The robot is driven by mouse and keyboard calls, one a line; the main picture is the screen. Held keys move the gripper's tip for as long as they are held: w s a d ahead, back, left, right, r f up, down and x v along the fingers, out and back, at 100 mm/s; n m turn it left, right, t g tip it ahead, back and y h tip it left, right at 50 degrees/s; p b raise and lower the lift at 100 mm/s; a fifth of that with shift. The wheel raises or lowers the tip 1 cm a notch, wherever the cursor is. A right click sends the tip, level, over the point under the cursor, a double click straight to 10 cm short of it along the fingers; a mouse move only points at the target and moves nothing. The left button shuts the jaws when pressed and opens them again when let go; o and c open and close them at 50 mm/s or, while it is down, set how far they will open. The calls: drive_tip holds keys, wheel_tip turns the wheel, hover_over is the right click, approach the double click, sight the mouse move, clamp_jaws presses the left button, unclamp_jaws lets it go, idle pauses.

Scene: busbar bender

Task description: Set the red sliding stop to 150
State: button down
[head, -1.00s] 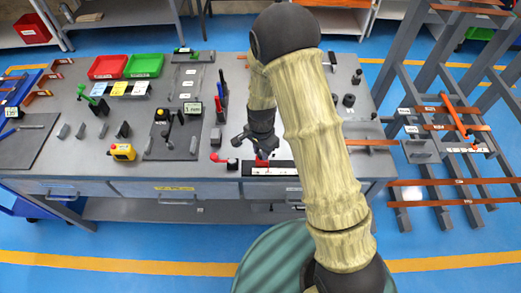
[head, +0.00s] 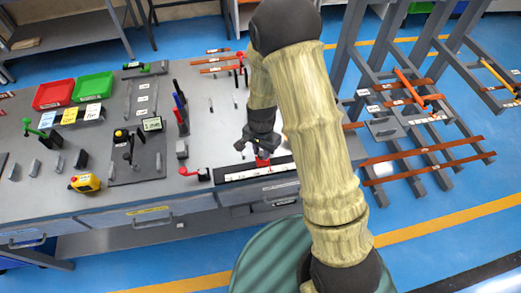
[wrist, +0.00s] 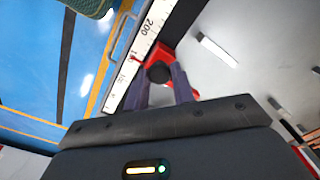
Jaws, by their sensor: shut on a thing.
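The red sliding stop (head: 262,161) stands on a rail with a white scale (head: 235,176) along the bench's front edge. My gripper (head: 260,146) is above it, pointing down. In the wrist view, the stop (wrist: 165,53) shows between my fingers (wrist: 163,92), which are shut on its black knob (wrist: 158,72). The white scale (wrist: 146,35) shows the number 200 beyond the stop's red pointer. The mark beside the pointer is partly covered, so I cannot read the exact setting.
A red-handled clamp (head: 190,172) stands left of the rail. A rack with copper bars (head: 425,170) stands right of the bench.

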sight(261, 153)
drive_tip(key=c, duration=1.2)
unclamp_jaws()
drive_tip(key=shift+a, duration=0.1)
drive_tip(key=shift+o, duration=0.2)
drive_tip(key=shift+r, duration=0.1)
wheel_tip(261, 153, up, 17)
drive_tip(key=b, duration=0.1)
drive_tip(key=shift+r+b, duration=0.15)
drive_tip(key=shift+b, duration=0.25)
